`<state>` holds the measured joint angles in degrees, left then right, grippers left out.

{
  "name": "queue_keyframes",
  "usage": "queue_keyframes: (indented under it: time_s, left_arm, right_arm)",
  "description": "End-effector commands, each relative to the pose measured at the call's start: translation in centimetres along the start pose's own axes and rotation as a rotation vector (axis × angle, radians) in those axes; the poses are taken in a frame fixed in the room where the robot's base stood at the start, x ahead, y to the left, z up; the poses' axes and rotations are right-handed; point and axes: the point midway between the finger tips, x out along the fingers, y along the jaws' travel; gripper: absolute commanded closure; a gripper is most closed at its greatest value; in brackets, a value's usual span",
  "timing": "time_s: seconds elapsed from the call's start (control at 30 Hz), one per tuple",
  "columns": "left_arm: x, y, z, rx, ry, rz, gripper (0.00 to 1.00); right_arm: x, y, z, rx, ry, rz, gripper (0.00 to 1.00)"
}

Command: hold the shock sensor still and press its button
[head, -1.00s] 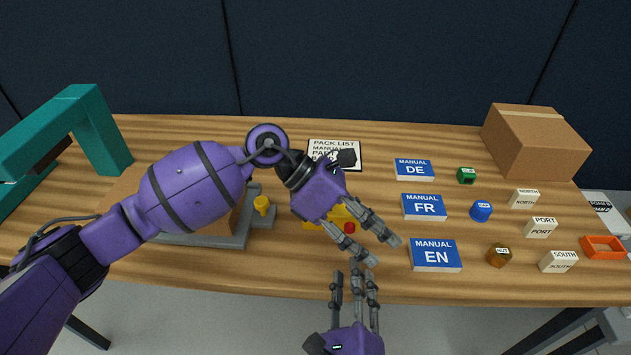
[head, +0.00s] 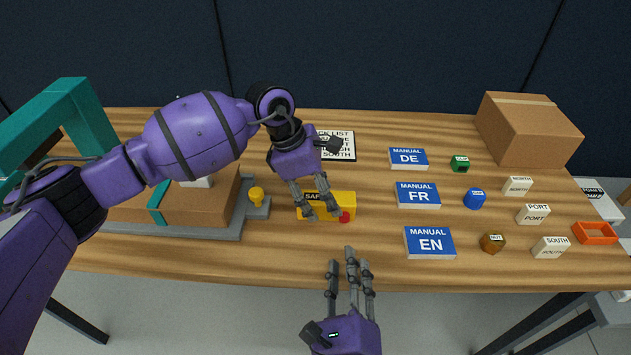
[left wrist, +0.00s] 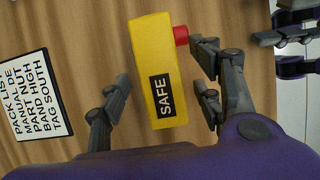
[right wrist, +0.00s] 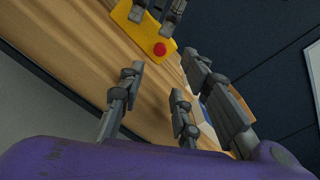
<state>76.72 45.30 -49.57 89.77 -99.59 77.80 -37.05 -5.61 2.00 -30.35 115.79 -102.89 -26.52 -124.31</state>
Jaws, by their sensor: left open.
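In the left wrist view the sensor (left wrist: 150,50) lies between the spread fingers (left wrist: 160,92), with a gap on the left side; contact on the button side is unclear. My right gripper (head: 350,262) is open and empty in front of the table edge. The right wrist view shows the button (right wrist: 159,49) beyond its spread fingers (right wrist: 160,82).
Blue manuals DE (head: 408,158), FR (head: 417,195) and EN (head: 430,242) lie right of the sensor. A pack list (head: 343,146) lies behind it. A grey fixture with a yellow knob (head: 257,195) stands at left. Small labelled parts and a cardboard box (head: 527,130) are farther right.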

Motion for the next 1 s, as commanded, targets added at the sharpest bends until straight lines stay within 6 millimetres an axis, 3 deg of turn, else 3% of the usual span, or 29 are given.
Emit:
queue_keyframes:
  time_s: [0.4,0.8,1.0]
  left_arm:
    - [0.94,0.03,0.06,0.001,-0.001,0.002,0.41]
    - [0.92,0.03,0.05,0.001,-0.001,0.001,0.92]
    - [0.91,0.03,0.05,0.001,-0.001,0.001,0.92]
  right_arm:
    - [0.00,-0.01,0.02,0.000,0.000,0.000,0.69]
    - [0.01,-0.02,0.02,0.000,0.000,0.000,0.69]
    - [0.00,-0.01,0.02,0.000,0.000,0.000,0.95]
